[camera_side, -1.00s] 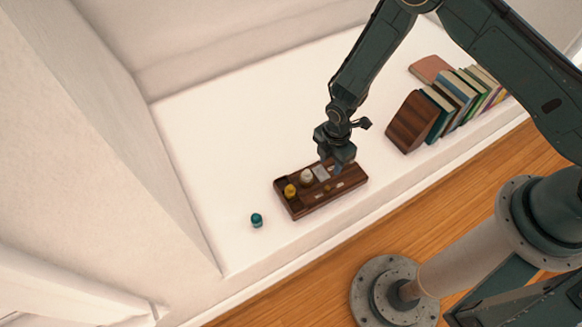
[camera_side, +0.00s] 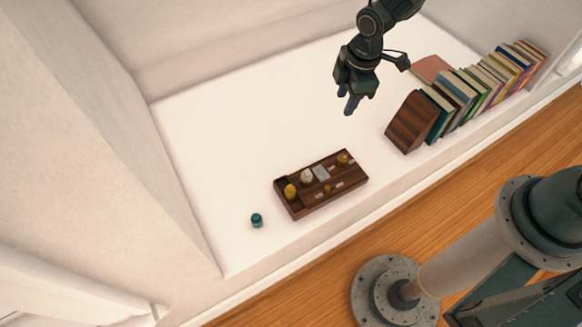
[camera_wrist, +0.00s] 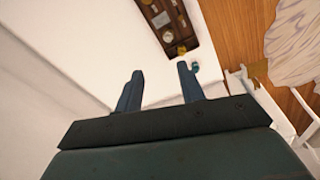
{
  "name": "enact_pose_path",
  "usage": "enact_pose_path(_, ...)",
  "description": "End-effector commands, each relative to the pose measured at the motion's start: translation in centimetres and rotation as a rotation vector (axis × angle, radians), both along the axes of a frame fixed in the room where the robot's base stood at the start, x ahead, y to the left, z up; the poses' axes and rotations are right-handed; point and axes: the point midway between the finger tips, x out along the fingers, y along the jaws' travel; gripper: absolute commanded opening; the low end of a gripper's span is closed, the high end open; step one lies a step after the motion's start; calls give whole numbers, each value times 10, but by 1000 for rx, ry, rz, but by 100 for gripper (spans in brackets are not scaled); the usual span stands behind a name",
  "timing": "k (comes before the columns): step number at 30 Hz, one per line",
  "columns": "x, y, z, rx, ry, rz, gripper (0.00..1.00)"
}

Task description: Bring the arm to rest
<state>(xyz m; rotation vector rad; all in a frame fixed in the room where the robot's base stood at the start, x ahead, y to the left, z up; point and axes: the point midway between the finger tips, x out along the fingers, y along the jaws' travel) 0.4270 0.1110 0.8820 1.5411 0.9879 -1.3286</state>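My gripper (camera_side: 348,101) hangs in the air above the white shelf, to the upper right of the wooden tray. In the wrist view my gripper (camera_wrist: 160,86) shows two blue fingers spread apart with nothing between them. The dark wooden tray (camera_side: 317,202) lies on the shelf near its front edge and holds several small items. The tray also shows at the top of the wrist view (camera_wrist: 172,38).
A small teal item (camera_side: 256,220) stands on the shelf left of the tray. A row of books (camera_side: 462,98) leans against a wooden bookend (camera_side: 408,122) at the right. A reddish-brown flat object (camera_side: 430,68) lies behind the books. The shelf's middle (camera_side: 230,130) is clear.

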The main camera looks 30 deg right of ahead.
Motion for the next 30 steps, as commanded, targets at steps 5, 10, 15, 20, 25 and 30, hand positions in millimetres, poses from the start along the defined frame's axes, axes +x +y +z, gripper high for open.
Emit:
enact_pose_path(5, -8, -14, 51, 23, -37, -123, 39)
enact_pose_path(10, -21, -27, 92, 47, -66, -239, 39)
enact_pose_path(15, -39, -41, 130, 73, -97, -355, 39)
enact_pose_path(20, -60, -53, 162, 100, -123, -463, 39)
enact_pose_path(25, -84, -65, 191, 131, -152, -576, 39)
enact_pose_path(30, -112, -76, 215, 164, -180, -690, 39)
